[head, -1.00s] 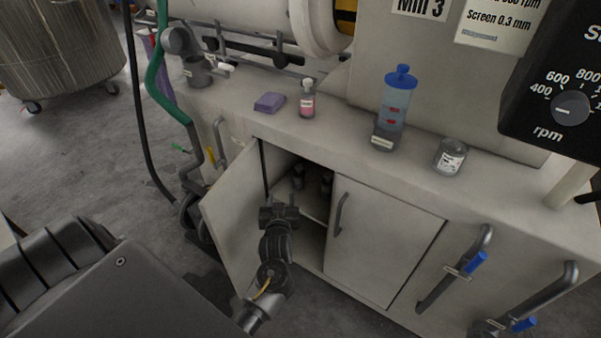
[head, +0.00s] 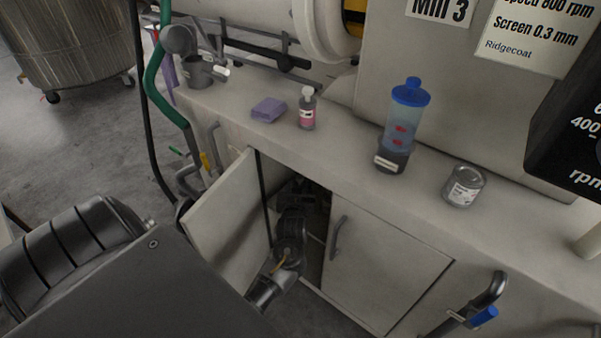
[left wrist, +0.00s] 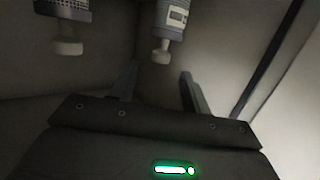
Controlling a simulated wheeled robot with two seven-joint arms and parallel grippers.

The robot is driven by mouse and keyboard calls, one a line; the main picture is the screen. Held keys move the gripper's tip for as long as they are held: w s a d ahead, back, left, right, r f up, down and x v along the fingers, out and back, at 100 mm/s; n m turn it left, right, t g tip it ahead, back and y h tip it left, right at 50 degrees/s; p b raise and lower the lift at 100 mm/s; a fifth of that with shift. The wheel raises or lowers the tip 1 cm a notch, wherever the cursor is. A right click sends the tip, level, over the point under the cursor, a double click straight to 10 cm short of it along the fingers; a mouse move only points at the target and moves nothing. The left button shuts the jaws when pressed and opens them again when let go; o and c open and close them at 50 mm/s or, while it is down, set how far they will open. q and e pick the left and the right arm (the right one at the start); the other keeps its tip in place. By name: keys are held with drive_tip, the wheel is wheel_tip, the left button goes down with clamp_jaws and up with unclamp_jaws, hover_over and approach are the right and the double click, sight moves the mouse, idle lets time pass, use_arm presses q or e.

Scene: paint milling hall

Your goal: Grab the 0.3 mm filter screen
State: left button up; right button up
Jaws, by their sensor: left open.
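My left gripper (head: 299,190) reaches into the open cabinet under the counter; its fingers are largely hidden in shadow in the head view. In the left wrist view the gripper (left wrist: 158,76) is open, with nothing between its fingers. Two screen-like cylinders with knobs show ahead of it. One with a pale label (left wrist: 172,17) has its knob just beyond the gap between the fingertips, apart from them. The other, with a mesh-like side (left wrist: 64,10), is at the upper left. I cannot read either one's size. My right gripper is out of view.
The left cabinet door (head: 226,215) stands open beside my arm; the right door (head: 385,265) is shut. A card (head: 535,35) reads "Screen 0.3 mm".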

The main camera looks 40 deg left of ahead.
sight(299, 180)
use_arm(q)
drive_tip(key=shift+w+a, duration=0.3)
drive_tip(key=shift+w, duration=0.05)
drive_tip(key=shift+w+a+f, duration=0.2)
drive_tip(key=shift+w, duration=0.15)
drive_tip(key=b+x, duration=0.1)
drive_tip(key=x, duration=0.3)
drive_tip(key=shift+w+f, duration=0.1)
drive_tip(key=shift+f, duration=0.05)
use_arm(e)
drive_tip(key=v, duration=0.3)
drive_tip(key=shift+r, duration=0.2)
use_arm(q)
clamp_jaws()
